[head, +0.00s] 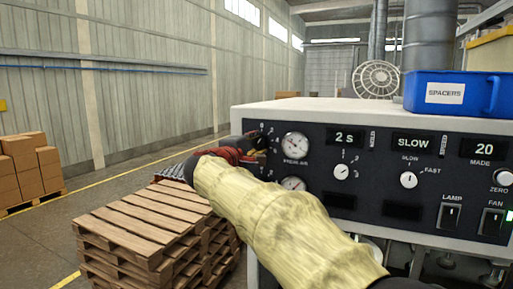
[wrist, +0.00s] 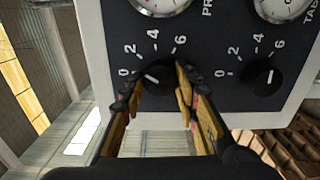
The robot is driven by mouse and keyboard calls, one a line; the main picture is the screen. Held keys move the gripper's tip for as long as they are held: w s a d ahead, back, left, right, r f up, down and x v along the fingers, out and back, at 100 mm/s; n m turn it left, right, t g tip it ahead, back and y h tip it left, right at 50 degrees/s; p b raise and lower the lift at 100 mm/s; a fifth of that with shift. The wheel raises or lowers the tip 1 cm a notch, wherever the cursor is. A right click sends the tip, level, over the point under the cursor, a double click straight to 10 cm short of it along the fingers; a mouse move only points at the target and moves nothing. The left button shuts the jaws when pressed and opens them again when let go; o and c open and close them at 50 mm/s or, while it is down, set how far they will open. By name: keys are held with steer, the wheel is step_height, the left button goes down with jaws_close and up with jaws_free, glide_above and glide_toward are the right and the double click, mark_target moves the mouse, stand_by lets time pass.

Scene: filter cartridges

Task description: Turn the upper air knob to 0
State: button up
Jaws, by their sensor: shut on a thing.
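The upper air knob (wrist: 157,77) is a dark round knob with a white pointer line, on the dark panel beside the gauge marked "PR…". Its scale runs 0, 2, 4, 6, and the pointer lies between 0 and 2, nearer 0. My gripper (wrist: 160,90) has its yellow-padded fingers on either side of this knob and is shut on it. In the head view my gripper (head: 252,150) is at the panel's left edge, left of the upper gauge (head: 295,146), and it hides most of the knob.
The lower knob (wrist: 265,76) sits beside my right finger in the wrist view, pointer between 4 and 6. The lower gauge (head: 293,184) is partly behind my arm. A blue spacers bin (head: 470,92) stands on the machine. Stacked pallets (head: 150,225) stand left of it.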

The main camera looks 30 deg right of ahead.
steer(key=n, duration=0.6)
steer(key=shift+f+p, duration=0.2)
steer(key=shift+p, duration=0.2)
stand_by(0.3)
steer(key=o, duration=1.1)
steer(key=shift+o, duration=0.2)
steer(key=v, duration=1.2)
